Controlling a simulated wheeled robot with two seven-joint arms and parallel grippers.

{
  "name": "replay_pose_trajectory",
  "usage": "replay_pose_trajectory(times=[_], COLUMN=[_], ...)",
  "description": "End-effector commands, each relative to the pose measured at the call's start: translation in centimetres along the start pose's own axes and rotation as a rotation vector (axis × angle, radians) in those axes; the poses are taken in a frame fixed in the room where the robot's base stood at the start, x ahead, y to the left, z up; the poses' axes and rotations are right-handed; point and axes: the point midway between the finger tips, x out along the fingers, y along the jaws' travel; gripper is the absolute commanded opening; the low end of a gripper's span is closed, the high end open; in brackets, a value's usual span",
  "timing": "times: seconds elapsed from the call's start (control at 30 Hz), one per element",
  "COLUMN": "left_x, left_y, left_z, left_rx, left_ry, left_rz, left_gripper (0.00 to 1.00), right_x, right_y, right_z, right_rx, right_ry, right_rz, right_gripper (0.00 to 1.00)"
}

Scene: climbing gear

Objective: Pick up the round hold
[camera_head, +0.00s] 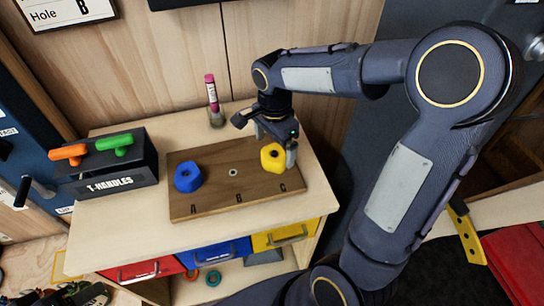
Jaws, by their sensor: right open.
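A brown wooden board (232,192) lies on the small cabinet's top, with spots lettered A, B and C. A blue hold (188,178) with a center hole sits by A. A yellow hold (273,158) with a dark center hole sits by C. Both have blunt, faceted outlines; I cannot tell for sure which is the round hold. My right gripper (277,147) is open at the yellow hold, a finger on its right side. It partly covers the hold's upper edge; contact is unclear. My left gripper is not in view.
A black T-HANDLES box (117,184) with orange and green handles stands left of the board. A pink marker (212,92) stands in a small holder behind it. Red, blue and yellow drawers (287,235) are below. The B spot is bare apart from a small fitting.

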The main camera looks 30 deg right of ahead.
Motion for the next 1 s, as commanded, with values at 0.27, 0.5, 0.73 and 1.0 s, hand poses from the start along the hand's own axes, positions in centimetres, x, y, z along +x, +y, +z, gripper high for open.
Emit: replay_pose_trajectory(times=[0.27, 0.5, 0.73, 1.0], left_x=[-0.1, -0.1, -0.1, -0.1], left_y=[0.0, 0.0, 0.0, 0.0], left_z=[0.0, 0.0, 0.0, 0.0], left_rx=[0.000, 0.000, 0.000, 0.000], left_ry=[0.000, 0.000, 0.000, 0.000], left_rz=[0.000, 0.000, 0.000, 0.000], left_gripper=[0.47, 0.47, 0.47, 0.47], right_x=[3.0, 3.0, 3.0, 2.9], right_y=[0.0, -0.1, -0.1, -0.1], right_z=[0.1, 0.1, 0.1, 0.1], right_rx=[0.000, -0.001, -0.001, -0.001], right_ry=[0.000, 0.000, 0.000, 0.000], right_rz=[0.001, 0.000, 0.000, -0.001], right_gripper=[0.94, 0.90, 0.60, 0.41])
